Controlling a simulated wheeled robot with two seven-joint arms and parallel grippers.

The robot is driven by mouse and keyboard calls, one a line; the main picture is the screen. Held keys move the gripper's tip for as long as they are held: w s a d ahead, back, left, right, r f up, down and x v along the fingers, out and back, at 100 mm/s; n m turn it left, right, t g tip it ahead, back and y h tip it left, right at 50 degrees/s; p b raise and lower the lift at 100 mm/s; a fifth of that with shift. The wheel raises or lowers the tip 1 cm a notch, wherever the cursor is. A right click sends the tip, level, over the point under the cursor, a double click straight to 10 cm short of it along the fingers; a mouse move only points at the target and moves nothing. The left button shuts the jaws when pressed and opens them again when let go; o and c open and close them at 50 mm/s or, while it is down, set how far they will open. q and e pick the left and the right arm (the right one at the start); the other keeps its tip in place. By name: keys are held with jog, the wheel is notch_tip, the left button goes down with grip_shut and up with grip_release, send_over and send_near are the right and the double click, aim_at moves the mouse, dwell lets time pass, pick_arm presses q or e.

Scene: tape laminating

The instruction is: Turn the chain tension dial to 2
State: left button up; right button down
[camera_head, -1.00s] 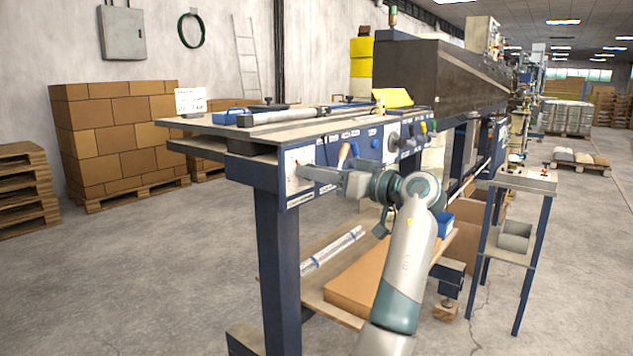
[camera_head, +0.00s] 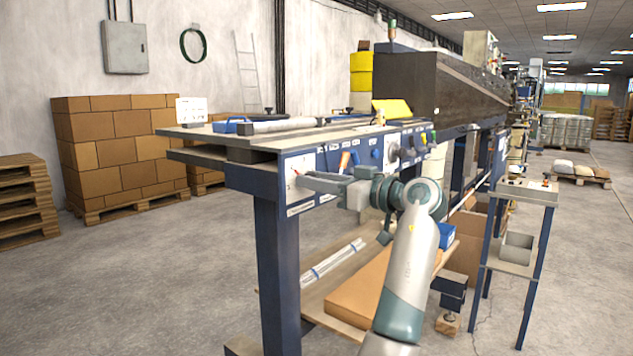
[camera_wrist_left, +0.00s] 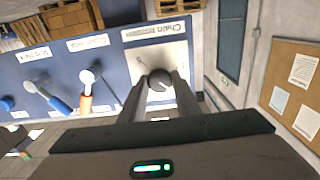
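The chain tension dial (camera_wrist_left: 160,81) is a dark round knob with a pale pointer mark, on a white plate (camera_wrist_left: 173,55) under a label reading "Chain". The same plate (camera_head: 292,168) shows at the near end of the blue panel in the head view, where the knob is hidden. My left gripper (camera_wrist_left: 160,84) has one finger on each side of the knob, and the knob fills the gap at the fingertips. In the head view my left gripper (camera_head: 300,181) reaches to the panel from the right. The dial's reading is too small to tell. My right gripper is out of view.
An orange-handled switch (camera_wrist_left: 87,88) and a blue-handled switch (camera_wrist_left: 50,93) sit beside the dial on the panel. The machine's table (camera_head: 225,139) lies above the panel. A small side stand (camera_head: 520,190) is to the right.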

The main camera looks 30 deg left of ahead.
pick_arm(q)
jog(key=o, duration=0.4)
jog(key=shift+f, duration=0.15)
jog(key=s+d, duration=0.1)
jog(key=d, duration=1.6)
jog(key=shift+s+d, duration=0.2)
jog(key=shift+d, duration=0.05)
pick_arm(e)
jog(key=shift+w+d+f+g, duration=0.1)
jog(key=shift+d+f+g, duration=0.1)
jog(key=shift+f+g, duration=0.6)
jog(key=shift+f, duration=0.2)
